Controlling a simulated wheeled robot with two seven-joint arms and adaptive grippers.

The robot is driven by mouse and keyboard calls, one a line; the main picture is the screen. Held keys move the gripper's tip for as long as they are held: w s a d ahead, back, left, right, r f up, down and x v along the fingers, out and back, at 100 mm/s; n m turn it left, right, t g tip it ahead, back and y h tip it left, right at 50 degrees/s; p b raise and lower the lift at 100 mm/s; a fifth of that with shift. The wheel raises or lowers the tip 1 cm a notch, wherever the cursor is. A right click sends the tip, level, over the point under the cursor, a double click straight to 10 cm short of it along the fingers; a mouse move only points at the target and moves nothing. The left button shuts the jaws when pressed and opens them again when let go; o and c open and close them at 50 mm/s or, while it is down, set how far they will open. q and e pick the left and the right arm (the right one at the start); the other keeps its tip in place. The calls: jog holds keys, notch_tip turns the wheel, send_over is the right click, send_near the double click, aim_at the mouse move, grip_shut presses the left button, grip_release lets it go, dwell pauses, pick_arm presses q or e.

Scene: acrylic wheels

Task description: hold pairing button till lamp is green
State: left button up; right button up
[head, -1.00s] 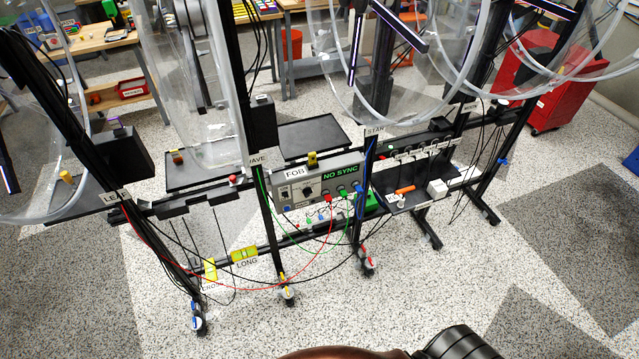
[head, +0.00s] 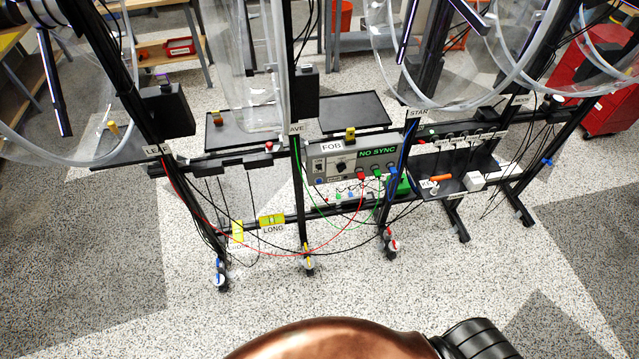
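A grey control box (head: 354,161) labelled FOB hangs on the rack in the middle of the head view. Its screen (head: 377,153) reads NO SYNC in green letters on black. A dark knob (head: 339,167) and several small coloured plugs or buttons show on its face, with a red one (head: 361,175) and a green one (head: 377,172) at the lower right. I cannot tell which is the pairing button, and no lamp can be made out clearly. A yellow piece (head: 350,133) sits on top. Neither gripper shows; a copper-coloured part of mine fills the bottom edge.
The rack has black posts, clear acrylic wheels (head: 250,75) and hanging cables. A red cabinet (head: 608,85) stands at the right. The speckled floor in front is clear.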

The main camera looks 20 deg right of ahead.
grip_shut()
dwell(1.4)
